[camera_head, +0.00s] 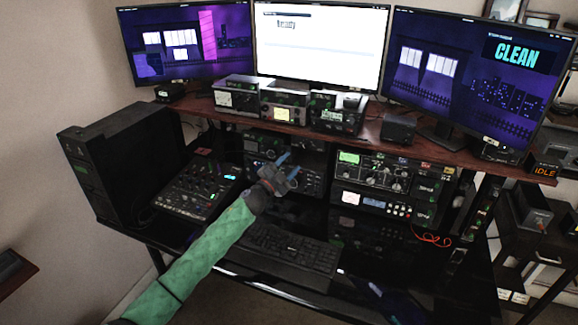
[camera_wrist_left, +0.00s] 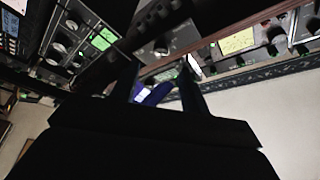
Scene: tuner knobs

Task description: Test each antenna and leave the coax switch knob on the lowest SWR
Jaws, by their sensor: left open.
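My left gripper (camera_head: 288,164) is open, with two slim fingers apart and nothing between them. It hovers in front of the dark radio stack (camera_head: 254,147) under the shelf. In the left wrist view my two fingers (camera_wrist_left: 160,92) point up toward the shelf gear. A box with a lit yellowish meter face (camera_head: 284,113) stands on the shelf; a similar lit meter (camera_wrist_left: 237,42) with dark knobs beside it shows in the wrist view. I cannot tell which knob is the coax switch knob, and no antenna or SWR reading is legible. My right gripper does not show.
A wooden shelf (camera_head: 200,108) carries several small boxes and three monitors; the middle one (camera_head: 320,48) reads "Ready". A radio with a green screen (camera_head: 385,172) stands right of my gripper. A mixer (camera_head: 200,185) and keyboard (camera_head: 280,252) lie on the desk. An orange "IDLE" sign (camera_head: 545,172) glows at right.

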